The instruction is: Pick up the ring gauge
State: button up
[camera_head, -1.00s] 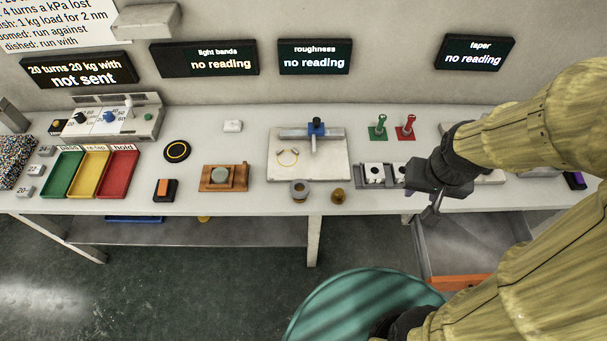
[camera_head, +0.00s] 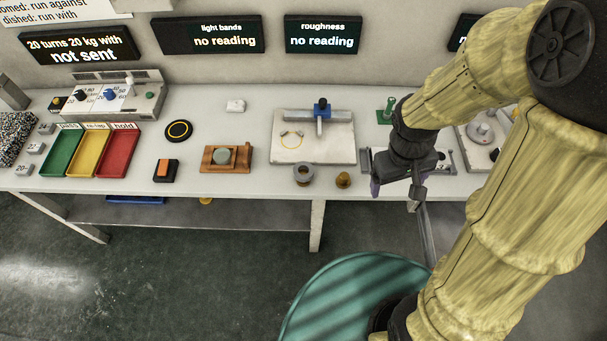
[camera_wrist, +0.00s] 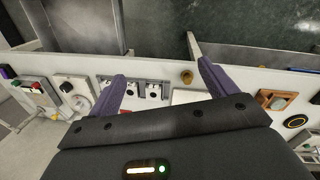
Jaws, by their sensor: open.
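The ring gauge, a short grey ring with a dark hole (camera_head: 303,174), stands near the bench's front edge, just in front of the pale stone plate (camera_head: 290,152). A small brass knob-like piece (camera_head: 343,180) stands just right of it. My gripper (camera_head: 396,194) is open and empty, right of the ring gauge and apart from it, near the bench's front edge. In the wrist view the two purple fingers are spread (camera_wrist: 162,72), with the brass piece (camera_wrist: 187,76) near the right finger. I cannot make out the ring gauge there; that finger may hide it.
A grey block fixture (camera_wrist: 147,90) lies below the gripper. A wooden holder with a greenish disc (camera_head: 226,158), an orange-black block (camera_head: 166,170) and green, yellow and red trays (camera_head: 118,153) are to the left. A teal round surface (camera_head: 345,305) is below, in front of the bench.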

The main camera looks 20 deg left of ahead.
jog(key=a+f+n+h+b, duration=0.4)
jog(key=a+f+n, duration=0.25)
jog(key=f, duration=0.25)
jog(key=n+t+b, duration=0.8)
jog(key=n+t, duration=0.6)
jog(key=n, duration=0.6)
send_near(301, 177)
jog(key=v, duration=0.4)
jog(key=shift+s+a, duration=0.15)
jog(key=shift+s, duration=0.25)
jog(key=shift+f, duration=0.1)
jog(key=x, duration=0.6)
jog(key=p+x, duration=0.1)
jog(key=x, duration=0.4)
jog(key=shift+w, duration=0.55)
jog(key=shift+w+d+p, duration=0.15)
jog(key=shift+d+p, duration=0.05)
jog(key=shift+p, duration=0.1)
